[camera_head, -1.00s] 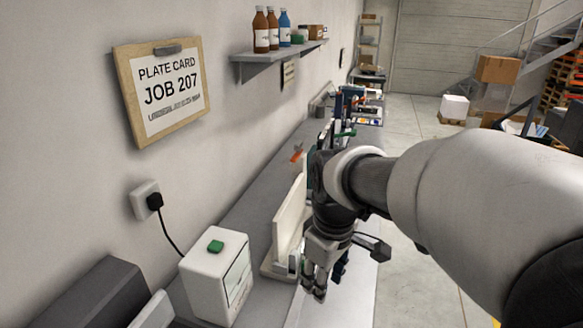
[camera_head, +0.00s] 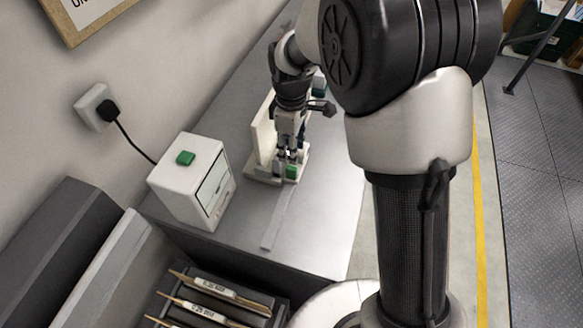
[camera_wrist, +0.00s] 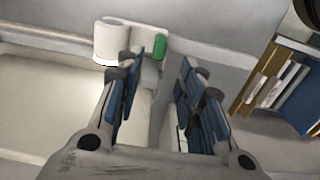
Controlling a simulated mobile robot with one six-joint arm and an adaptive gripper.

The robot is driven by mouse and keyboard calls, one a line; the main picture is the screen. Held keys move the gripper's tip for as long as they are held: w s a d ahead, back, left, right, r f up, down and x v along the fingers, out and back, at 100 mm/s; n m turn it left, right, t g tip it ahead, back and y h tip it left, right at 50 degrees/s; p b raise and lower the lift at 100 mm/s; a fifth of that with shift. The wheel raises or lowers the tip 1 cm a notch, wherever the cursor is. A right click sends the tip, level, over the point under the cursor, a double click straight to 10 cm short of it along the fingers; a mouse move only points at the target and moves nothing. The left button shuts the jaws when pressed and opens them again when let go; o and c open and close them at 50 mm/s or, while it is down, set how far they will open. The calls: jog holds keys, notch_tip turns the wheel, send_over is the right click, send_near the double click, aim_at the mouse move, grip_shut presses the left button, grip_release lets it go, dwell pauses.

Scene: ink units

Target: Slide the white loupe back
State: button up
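A white cylindrical piece (camera_wrist: 112,41), which looks like the loupe, shows in the wrist view just beyond my left finger. A grey part and a green block (camera_wrist: 160,47) stand beside it. The green block also shows in the head view (camera_head: 292,172) at the front of a white stand with an upright panel (camera_head: 264,128). My gripper (camera_head: 287,156) points down close to the stand's front end. In the wrist view its blue-padded fingers (camera_wrist: 170,68) are apart with a clear gap. The loupe cannot be made out in the head view; I cannot tell whether a finger touches it.
A white box with a green button (camera_head: 190,182) stands on the grey bench (camera_head: 325,225) to the left. A thin strip (camera_head: 279,217) lies in front of the stand. A rack with labelled holders (camera_head: 210,290) is at the bottom. The bench's right front is clear.

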aim_at(291, 168)
notch_tip(291, 168, down, 9)
jog(key=shift+f+b, duration=0.2)
jog(key=shift+b, duration=0.75)
jog(key=shift+c, duration=0.2)
grip_shut()
